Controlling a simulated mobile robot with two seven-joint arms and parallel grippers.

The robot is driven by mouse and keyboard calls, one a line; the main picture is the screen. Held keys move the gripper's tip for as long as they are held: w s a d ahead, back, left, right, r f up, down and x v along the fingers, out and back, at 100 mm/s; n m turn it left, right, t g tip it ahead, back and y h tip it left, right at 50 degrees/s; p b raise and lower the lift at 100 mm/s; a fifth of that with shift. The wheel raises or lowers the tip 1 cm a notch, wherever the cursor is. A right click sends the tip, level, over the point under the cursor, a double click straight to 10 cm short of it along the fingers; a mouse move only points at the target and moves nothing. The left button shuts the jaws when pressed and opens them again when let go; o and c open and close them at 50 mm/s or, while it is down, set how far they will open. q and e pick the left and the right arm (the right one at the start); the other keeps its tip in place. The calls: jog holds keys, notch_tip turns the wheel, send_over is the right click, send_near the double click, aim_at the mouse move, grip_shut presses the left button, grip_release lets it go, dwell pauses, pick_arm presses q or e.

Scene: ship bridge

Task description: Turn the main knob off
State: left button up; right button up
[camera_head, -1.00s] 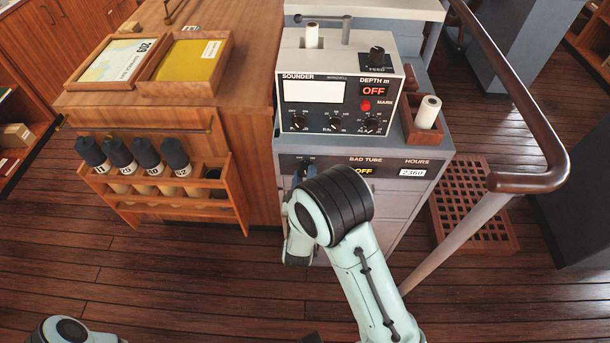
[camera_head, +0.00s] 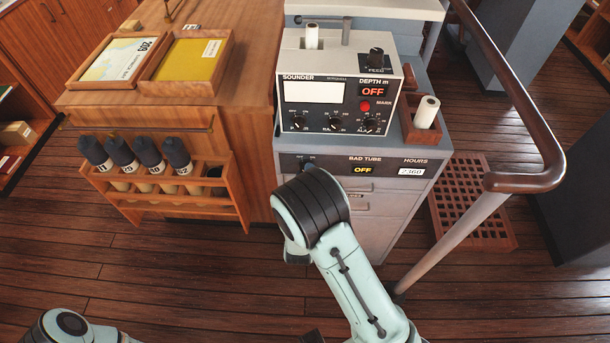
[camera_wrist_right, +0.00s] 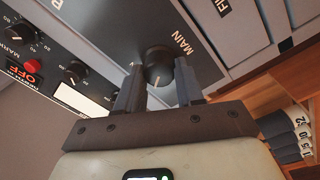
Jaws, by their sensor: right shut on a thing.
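The main knob (camera_wrist_right: 158,62) is a round black knob under the white word MAIN on a dark panel in the right wrist view. A pale mark shows on its face. My right gripper (camera_wrist_right: 160,70) is shut on it, one finger on each side. In the head view my right wrist covers most of the knob, and only the dark fingertips (camera_head: 307,164) show at the panel's left end. A display reading OFF (camera_head: 362,170) sits right of it on the same panel.
The sounder box (camera_head: 340,85), with a red OFF display and several small knobs, stands on the grey cabinet (camera_head: 436,150) above the panel. A handrail (camera_head: 530,130) curves down at the right.

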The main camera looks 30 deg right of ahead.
jog(key=o, duration=1)
jog(key=shift+o, duration=0.2)
pick_arm(q)
jog(key=w+r+p, duration=0.4)
jog(key=r, duration=0.1)
jog(key=shift+r, duration=0.25)
pick_arm(e)
jog(key=v, duration=1.3)
pick_arm(q)
jog(key=shift+s, duration=0.15)
pick_arm(e)
jog(key=shift+s, duration=0.2)
jog(key=shift+f, duration=0.1)
